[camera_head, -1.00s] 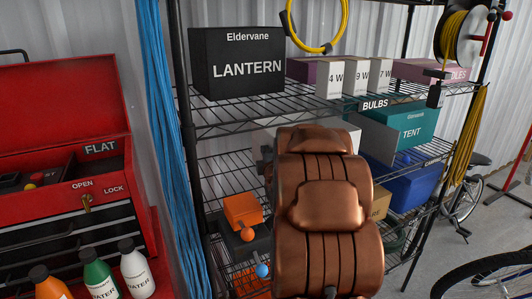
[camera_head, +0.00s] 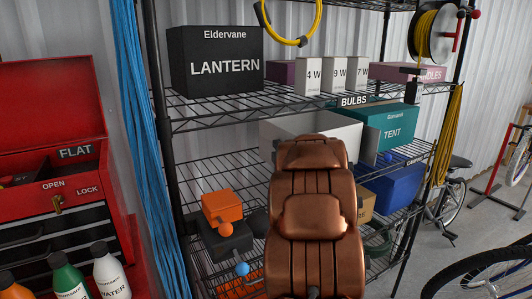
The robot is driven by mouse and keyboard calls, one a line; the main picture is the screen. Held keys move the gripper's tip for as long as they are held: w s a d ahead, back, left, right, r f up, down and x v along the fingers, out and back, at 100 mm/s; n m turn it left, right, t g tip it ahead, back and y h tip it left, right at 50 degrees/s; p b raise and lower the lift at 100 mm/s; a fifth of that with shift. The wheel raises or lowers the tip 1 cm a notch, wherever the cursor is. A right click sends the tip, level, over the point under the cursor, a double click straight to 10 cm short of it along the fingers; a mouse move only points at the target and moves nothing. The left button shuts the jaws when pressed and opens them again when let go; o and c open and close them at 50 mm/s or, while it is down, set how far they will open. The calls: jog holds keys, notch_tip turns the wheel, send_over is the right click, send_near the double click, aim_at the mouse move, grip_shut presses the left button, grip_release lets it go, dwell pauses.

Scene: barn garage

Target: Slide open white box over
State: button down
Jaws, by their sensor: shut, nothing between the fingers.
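A large white box (camera_head: 290,128) stands on the middle wire shelf, left of the teal TENT box (camera_head: 391,127). My copper arm covers its lower right part. My arm rises in front of the shelves. The fingers of my gripper are hidden behind the arm, so its contact with the box cannot be seen.
A black LANTERN box (camera_head: 215,62) and small white bulb boxes (camera_head: 334,74) stand on the shelf above. Below are an orange box (camera_head: 222,205) and a blue bin (camera_head: 393,187). A red tool chest (camera_head: 50,130) stands left; a bicycle (camera_head: 490,270) stands right.

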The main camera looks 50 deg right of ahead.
jog(key=shift+s+d+r, duration=0.1)
jog(key=shift+s+d, duration=0.2)
jog(key=shift+d, duration=0.45)
